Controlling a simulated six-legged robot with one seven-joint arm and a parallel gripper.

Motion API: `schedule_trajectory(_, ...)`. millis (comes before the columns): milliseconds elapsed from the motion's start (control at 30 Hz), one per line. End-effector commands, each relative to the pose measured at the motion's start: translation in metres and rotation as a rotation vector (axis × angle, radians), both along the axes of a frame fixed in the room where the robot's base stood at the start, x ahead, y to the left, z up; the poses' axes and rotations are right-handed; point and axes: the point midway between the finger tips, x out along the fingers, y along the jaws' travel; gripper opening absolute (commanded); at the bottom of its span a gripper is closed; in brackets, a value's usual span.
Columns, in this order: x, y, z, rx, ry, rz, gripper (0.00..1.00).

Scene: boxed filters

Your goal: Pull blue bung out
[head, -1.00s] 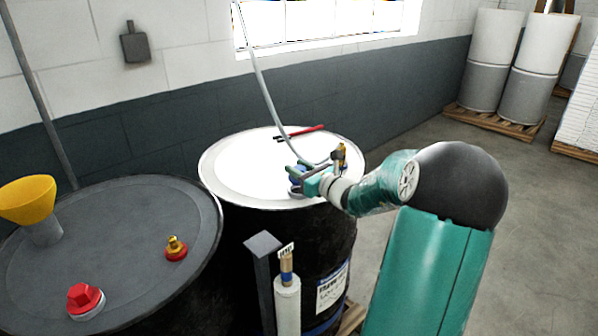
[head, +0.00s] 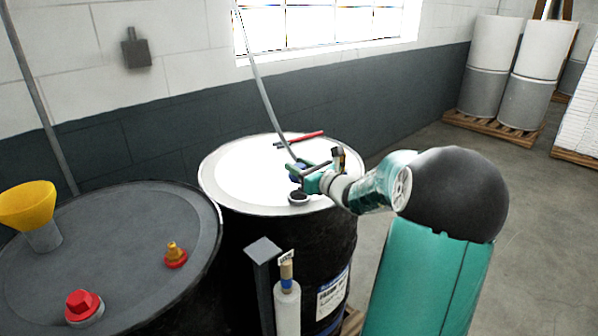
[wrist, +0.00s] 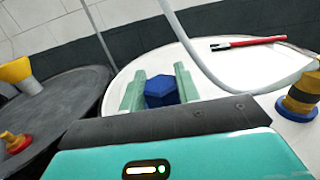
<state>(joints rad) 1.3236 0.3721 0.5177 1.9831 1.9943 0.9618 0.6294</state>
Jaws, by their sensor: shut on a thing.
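The blue bung (wrist: 160,92) is a hexagonal plug held between the two green fingers of my gripper (wrist: 158,95) in the wrist view. In the head view my gripper (head: 299,174) is over the near part of the white-topped drum (head: 225,198), and only a little of the blue bung (head: 295,178) shows. A dark round opening with a raised rim (head: 299,197) shows in the drum top just below my gripper. The bung appears clear of this opening, above the lid.
A grey hose (head: 262,95) comes down close beside my gripper. A brass fitting (wrist: 302,97) on a blue base stands to the right. A red-handled tool (head: 305,137) lies behind. A dark drum (head: 120,235) with a yellow funnel (head: 28,203) is at left.

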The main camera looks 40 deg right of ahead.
Motion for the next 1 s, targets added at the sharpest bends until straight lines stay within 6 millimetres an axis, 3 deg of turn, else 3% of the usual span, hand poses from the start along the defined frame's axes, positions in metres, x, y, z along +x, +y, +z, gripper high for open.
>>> schedule_trajectory(1000, 0.0, 0.0, 0.071, -0.001, 0.0, 0.0, 0.1)
